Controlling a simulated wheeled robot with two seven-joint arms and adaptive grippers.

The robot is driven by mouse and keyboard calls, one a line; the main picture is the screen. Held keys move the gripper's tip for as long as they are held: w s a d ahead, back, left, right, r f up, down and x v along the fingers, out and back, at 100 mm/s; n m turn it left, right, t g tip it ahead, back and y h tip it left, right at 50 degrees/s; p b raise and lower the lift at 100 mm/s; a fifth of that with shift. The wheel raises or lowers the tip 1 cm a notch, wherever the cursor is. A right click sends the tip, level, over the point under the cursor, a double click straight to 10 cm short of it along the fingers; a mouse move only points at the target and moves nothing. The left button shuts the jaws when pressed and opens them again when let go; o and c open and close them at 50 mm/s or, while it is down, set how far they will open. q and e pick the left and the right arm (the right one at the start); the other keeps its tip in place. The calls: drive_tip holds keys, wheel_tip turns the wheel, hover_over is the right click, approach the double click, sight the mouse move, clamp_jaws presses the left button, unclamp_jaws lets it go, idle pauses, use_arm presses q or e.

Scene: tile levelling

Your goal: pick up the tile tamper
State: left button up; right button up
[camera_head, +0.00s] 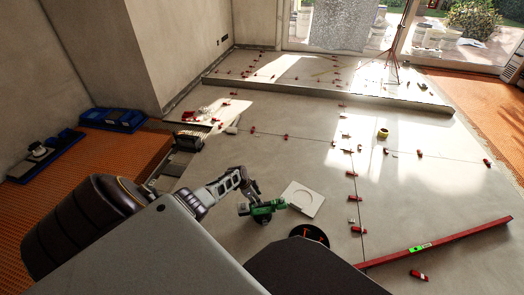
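A green and dark power tool, which looks like the tile tamper (263,209), is on the floor side of my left gripper, just left of a pale square plate (303,198) with a round ring on it. My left gripper (251,190) reaches in from the left, with its dark fingertips right above the tool's left part. Whether they touch it is too small to tell, and so is whether the fingers are open or shut. My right gripper is not in view.
A black disc with orange marks (310,235) is just below the plate. A long red level (435,243) lies at lower right. Red levelling clips (351,173) stand along the tile joints. Blue trays (113,119) are at left. A raised step (328,92) crosses the back.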

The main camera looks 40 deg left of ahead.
use_arm(q)
drive_tip(key=shift+b+x, duration=0.55)
drive_tip(key=shift+x, duration=0.45)
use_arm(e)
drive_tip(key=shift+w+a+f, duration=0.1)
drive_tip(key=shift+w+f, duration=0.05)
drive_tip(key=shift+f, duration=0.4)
use_arm(q)
drive_tip(key=shift+w+d+f, duration=0.1)
drive_tip(key=shift+f, duration=0.05)
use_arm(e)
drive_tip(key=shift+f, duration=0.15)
use_arm(q)
drive_tip(key=b, duration=0.4)
hover_over(262, 210)
drive_tip(key=shift+f, duration=2.3)
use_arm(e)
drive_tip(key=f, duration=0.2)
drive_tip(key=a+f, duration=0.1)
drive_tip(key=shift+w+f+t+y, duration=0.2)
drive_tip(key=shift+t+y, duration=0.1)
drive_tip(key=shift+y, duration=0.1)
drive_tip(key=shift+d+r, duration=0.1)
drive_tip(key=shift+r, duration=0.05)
use_arm(q)
drive_tip(key=shift+f, duration=0.2)
drive_tip(key=shift+c, duration=0.4)
